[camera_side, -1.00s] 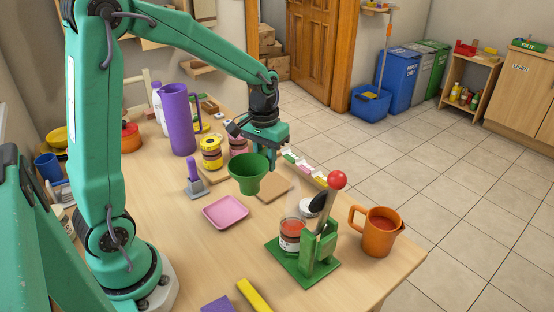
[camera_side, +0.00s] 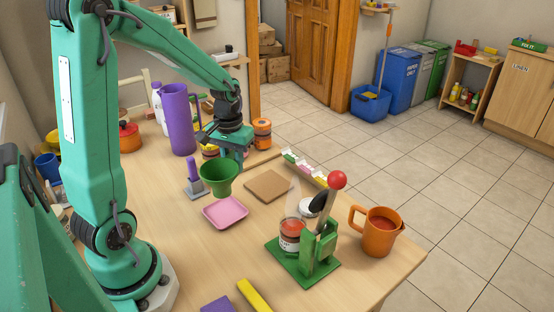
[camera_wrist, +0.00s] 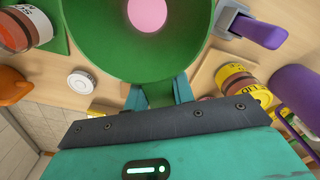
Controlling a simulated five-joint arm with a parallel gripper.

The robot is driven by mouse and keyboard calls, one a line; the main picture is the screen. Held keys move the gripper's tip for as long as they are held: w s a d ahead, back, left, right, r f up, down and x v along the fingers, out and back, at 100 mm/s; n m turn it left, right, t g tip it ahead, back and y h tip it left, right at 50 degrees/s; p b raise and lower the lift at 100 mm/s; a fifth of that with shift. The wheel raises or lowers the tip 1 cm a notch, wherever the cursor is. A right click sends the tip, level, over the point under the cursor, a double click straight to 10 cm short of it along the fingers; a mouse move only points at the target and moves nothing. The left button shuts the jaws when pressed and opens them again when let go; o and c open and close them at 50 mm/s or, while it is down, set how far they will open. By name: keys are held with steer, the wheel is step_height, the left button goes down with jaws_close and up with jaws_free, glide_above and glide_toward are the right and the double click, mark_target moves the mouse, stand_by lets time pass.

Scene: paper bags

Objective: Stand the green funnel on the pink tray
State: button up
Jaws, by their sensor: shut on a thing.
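The green funnel (camera_side: 218,179) is upright, wide mouth up, with its narrow end near the back edge of the pink tray (camera_side: 226,222) in the side view. In the wrist view the funnel (camera_wrist: 90,40) fills the upper middle, in front of my gripper (camera_wrist: 160,92). A pink disc shows through the funnel's opening, matching the tray's colour. The tray lies flat and empty on the table. Whether the funnel's lower end touches anything I cannot tell.
A grey block with a purple handle (camera_side: 193,172) stands close left of the funnel. A purple pitcher (camera_side: 180,120) is behind it. A brown square board (camera_side: 269,186) lies to the right. A green stand (camera_side: 318,245) and an orange mug (camera_side: 379,230) are at the front right.

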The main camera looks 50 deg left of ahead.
steer(key=shift+f, duration=3.55)
steer(key=o, duration=1)
steer(key=shift+o, duration=0.2)
steer(key=shift+r, duration=3.85)
steer(key=shift+d, duration=0.1)
